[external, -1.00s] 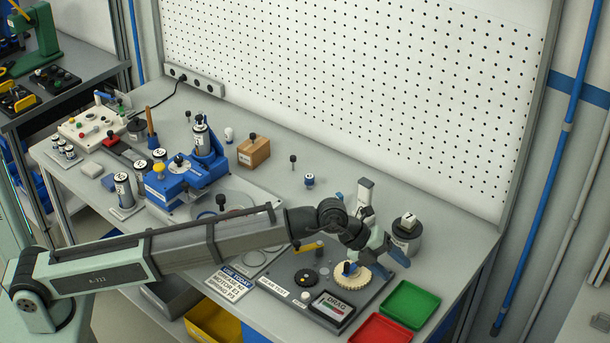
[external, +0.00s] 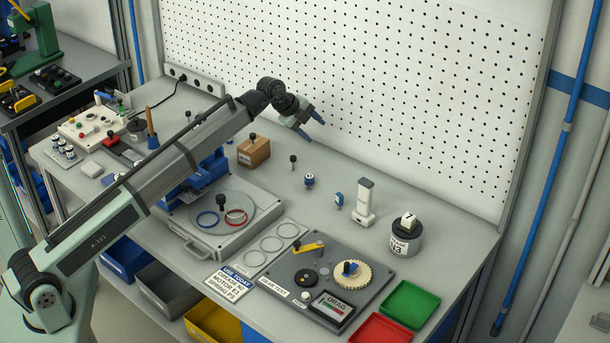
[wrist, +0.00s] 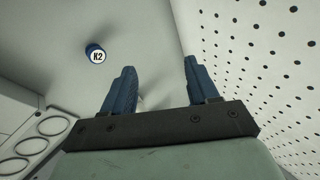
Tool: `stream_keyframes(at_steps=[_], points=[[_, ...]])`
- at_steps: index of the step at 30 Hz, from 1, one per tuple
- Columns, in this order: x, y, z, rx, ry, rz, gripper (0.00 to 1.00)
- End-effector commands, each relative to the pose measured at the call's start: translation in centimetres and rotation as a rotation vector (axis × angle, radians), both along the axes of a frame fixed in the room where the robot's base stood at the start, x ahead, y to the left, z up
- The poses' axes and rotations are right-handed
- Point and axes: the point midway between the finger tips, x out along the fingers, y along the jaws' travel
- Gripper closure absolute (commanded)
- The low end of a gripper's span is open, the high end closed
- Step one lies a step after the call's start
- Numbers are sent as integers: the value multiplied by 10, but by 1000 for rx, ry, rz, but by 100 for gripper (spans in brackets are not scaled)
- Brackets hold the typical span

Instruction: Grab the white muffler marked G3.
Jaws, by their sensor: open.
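I cannot read a G3 mark in any current view. A small white upright piece seen earlier behind the blue fixture (external: 212,170) is now hidden by my arm in the external view; I cannot tell whether it is the muffler. My gripper (external: 312,128) is raised above the back of the bench, close in front of the pegboard, with its jaws apart and empty. In the wrist view my open gripper (wrist: 160,64) shows two blue fingers, with a faint pale spot between them that I cannot make out.
A blue part marked K2 (wrist: 96,53) stands on the bench; it also shows in the external view (external: 309,180). A wooden block (external: 253,151), a white stand (external: 364,205), a canister marked N3 (external: 404,240) and a gear tester (external: 330,277) are around. The pegboard (external: 400,90) rises behind.

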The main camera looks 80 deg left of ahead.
Motion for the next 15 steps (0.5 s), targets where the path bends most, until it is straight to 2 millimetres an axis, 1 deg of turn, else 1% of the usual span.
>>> stream_keyframes(at_steps=[1,2,3,5,6,8,9,11,12,14,15], points=[[-17,27,-4,-36,18,44,41],[-26,39,-7,-59,29,66,41],[-39,55,-10,-91,42,97,41],[-60,77,-15,-138,64,143,41],[-74,93,-18,-169,76,173,41],[-96,114,-22,-217,94,218,41],[-111,128,-25,-248,106,248,41],[-133,147,-28,-293,123,291,41],[-148,159,-30,-323,132,321,41],[-171,177,-33,-368,147,363,41],[-186,188,-35,-396,158,389,41]])
